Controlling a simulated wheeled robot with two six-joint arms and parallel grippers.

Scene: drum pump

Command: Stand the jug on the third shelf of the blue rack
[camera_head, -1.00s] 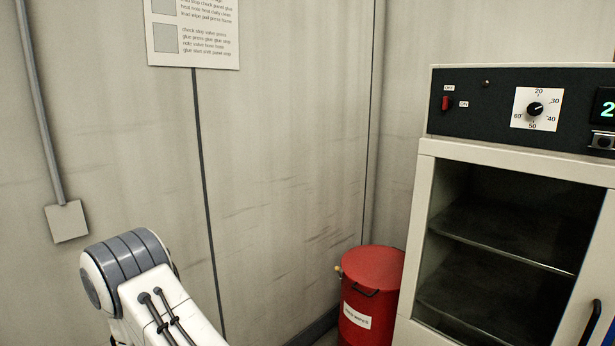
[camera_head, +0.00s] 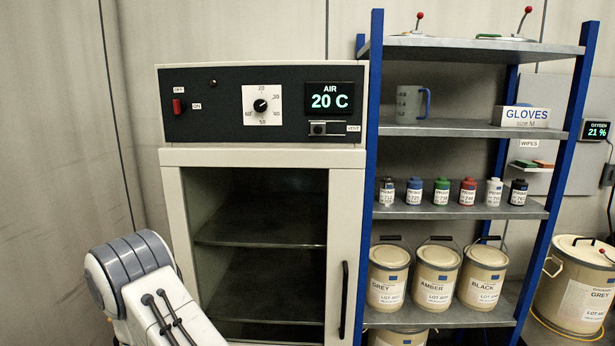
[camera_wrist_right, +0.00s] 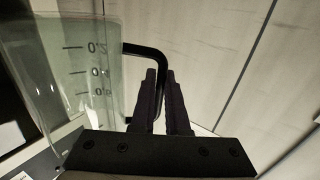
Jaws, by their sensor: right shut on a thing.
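A clear jug (camera_wrist_right: 85,75) with dark measuring marks and a black handle (camera_wrist_right: 140,49) fills the left of the right wrist view. My right gripper (camera_wrist_right: 162,78) is shut on the jug's handle. The held jug and both grippers are outside the head view. The blue rack (camera_head: 373,120) stands right of centre in the head view, with blue posts and grey shelves. Its second shelf from the top (camera_head: 470,129) holds another clear jug (camera_head: 408,103) with a blue handle at the left and a gloves box (camera_head: 525,117) at the right, with bare shelf between them.
A cabinet with a glass door (camera_head: 262,250) stands directly left of the rack. Small bottles (camera_head: 441,191) line the shelf below the jug, and large tins (camera_head: 435,276) fill the one under that. A big tin (camera_head: 575,285) stands right of the rack.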

